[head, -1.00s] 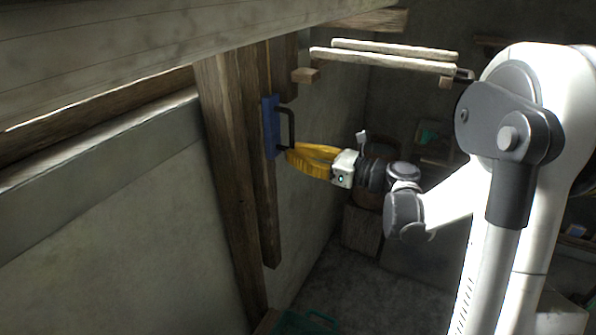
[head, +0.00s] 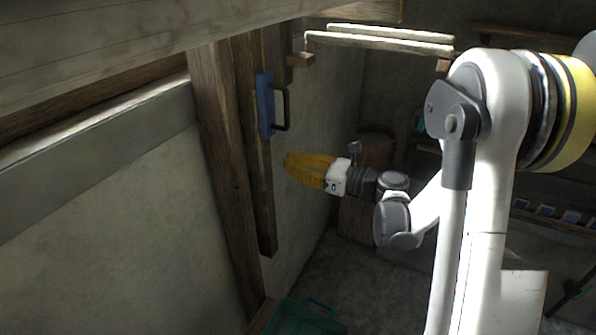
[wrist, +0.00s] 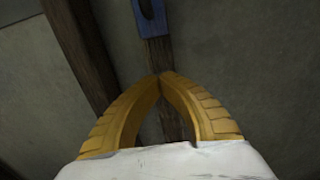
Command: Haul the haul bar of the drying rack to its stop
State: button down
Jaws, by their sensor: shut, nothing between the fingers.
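A blue plate (head: 265,105) with a dark, bracket-shaped handle (head: 286,108) is mounted on a vertical wooden board (head: 264,195); it looks like the haul bar. The drying rack appears as two pale rails (head: 385,42) high on the back wall. My gripper (head: 287,162) has yellow fingers, closed tip to tip and empty. It is below the handle and apart from it. In the wrist view the fingertips (wrist: 161,76) meet in front of the dark board, and the lower end of the blue plate (wrist: 150,20) shows beyond them at the top.
A thick wooden beam (head: 150,45) crosses the upper left. A second post (head: 222,160) stands left of the board. A teal crate (head: 300,318) is on the floor below, and a brown barrel (head: 375,150) stands behind my gripper. Open floor lies between.

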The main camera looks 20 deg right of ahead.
jog(key=shift+f, duration=2.4)
jog(key=shift+c, duration=1.1)
grip_release()
jog(key=v, duration=0.6)
jog(key=shift+s+d, duration=0.25)
jog(key=shift+s, duration=0.1)
